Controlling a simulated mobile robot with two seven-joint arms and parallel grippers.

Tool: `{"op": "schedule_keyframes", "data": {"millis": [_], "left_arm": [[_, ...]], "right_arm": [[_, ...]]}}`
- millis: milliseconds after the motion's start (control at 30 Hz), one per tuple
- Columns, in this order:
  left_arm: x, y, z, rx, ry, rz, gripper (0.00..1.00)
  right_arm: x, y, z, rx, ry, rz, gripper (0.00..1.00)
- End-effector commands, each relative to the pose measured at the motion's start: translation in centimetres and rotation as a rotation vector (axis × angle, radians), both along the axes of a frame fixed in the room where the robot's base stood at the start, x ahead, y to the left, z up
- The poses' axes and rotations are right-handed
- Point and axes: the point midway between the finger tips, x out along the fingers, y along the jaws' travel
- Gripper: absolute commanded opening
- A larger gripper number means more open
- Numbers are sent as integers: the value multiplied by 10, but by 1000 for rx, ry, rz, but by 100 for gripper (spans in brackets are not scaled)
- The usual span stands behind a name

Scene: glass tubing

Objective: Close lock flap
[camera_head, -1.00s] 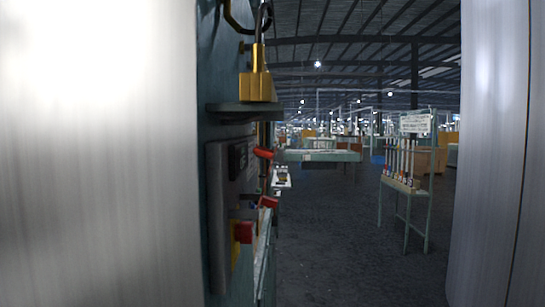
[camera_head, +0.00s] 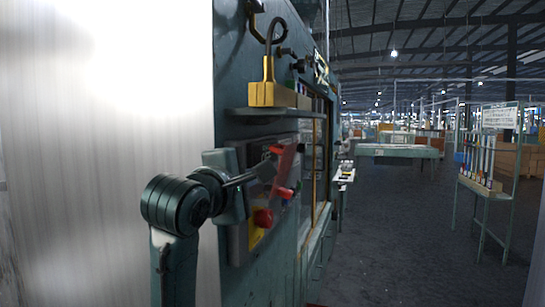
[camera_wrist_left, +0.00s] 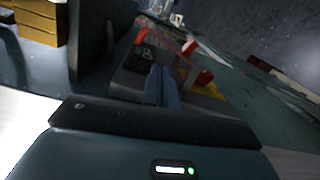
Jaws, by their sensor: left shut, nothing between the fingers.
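A grey lock panel (camera_head: 238,240) is fixed to the side of a teal cabinet. A red flap-like piece (camera_head: 287,158) stands out from its upper part; I cannot tell surely that it is the lock flap. Below are a red knob on a yellow base (camera_head: 263,218) and another red piece (camera_head: 285,193). My left gripper (camera_head: 268,171) is in front of the panel, pointing at it. Its fingers are together and empty, close to the red flap-like piece; contact is unclear. In the left wrist view the shut fingers (camera_wrist_left: 162,84) point at the dark panel. My right gripper is not in view.
A shelf (camera_head: 262,112) sticks out above the panel and carries a yellow block (camera_head: 271,95) with a dark curved rod. A bright metal surface (camera_head: 100,130) fills the left. The aisle floor (camera_head: 400,215) is open; a stand with tubes (camera_head: 482,180) is at the right.

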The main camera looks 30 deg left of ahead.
Motion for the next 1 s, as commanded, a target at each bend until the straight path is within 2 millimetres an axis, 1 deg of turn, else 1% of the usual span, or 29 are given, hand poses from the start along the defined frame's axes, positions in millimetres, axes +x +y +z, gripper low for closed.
{"op": "schedule_keyframes", "data": {"millis": [33,100,167,233,367,600,700,833,1000], "left_arm": [[-9,4,17,-53,-32,11,0],[-17,7,27,-108,-53,19,0],[-20,9,32,-133,-62,23,0],[-18,10,34,-146,-65,25,0],[-1,14,34,-146,-59,26,0],[43,23,35,-145,-59,26,0],[58,26,35,-144,-61,26,0],[71,29,35,-145,-63,26,0],[77,29,34,-144,-64,25,0]], "right_arm": [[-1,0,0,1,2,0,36],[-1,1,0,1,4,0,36],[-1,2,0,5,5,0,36],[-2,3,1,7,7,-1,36],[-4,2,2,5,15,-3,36],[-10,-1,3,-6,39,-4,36],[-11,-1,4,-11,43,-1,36],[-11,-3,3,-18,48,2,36],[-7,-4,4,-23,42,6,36]]}}
